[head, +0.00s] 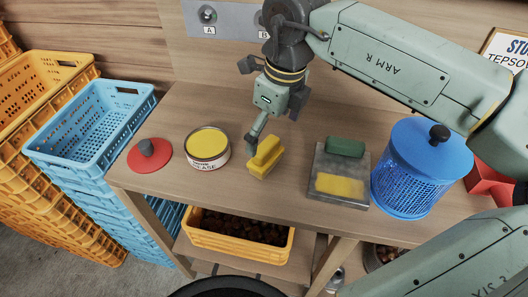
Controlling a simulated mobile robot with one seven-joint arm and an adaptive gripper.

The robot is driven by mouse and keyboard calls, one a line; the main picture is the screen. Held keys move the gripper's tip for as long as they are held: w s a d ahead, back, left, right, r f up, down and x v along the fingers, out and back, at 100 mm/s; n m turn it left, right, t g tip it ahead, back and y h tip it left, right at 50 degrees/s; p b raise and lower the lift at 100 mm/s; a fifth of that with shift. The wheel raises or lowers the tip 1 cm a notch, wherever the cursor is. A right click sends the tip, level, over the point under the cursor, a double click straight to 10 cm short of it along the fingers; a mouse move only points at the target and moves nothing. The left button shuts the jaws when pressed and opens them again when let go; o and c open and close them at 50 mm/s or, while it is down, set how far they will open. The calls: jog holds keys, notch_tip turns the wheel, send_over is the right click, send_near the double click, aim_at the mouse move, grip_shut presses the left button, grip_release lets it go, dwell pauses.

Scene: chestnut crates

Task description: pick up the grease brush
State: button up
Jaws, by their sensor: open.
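A yellow block with a raised grip on top, which looks like the grease brush (263,163), lies on the wooden bench in the head view. My gripper (273,128) is open just above and behind it, pointing down. One finger reaches low beside the brush's left end. The other is higher, to the right. I cannot tell whether the low finger touches the brush. An open tin of yellow grease (208,144) stands to the left of the brush. The brush's underside is hidden.
A red lid (150,160) lies left of the tin. A grey plate (342,195) with a green block and yellow patch is on the right, beside a blue perforated basket (405,190). Blue (60,155) and orange crates stack at left. Bench room is clear in front of the brush.

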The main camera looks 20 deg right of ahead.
aim_at(266, 145)
jog(key=f, duration=0.2)
jog(key=f+b, duration=0.1)
jog(key=f, duration=0.1)
jog(key=w+f+b, duration=0.1)
jog(key=f, duration=0.2)
jog(key=shift+a, duration=0.35)
jog(key=shift+r, duration=0.15)
jog(key=c, duration=1.4)
jog(key=shift+r+b, duration=0.55)
jog(key=shift+r, duration=0.3)
jog(key=shift+s+r+b, duration=0.55)
jog(key=shift+s+r, duration=0.05)
jog(key=shift+r, duration=0.2)
jog(key=s+r+b, duration=0.1)
jog(key=s+b, duration=0.3)
jog(key=s, duration=1.1)
jog(key=shift+r, duration=0.35)
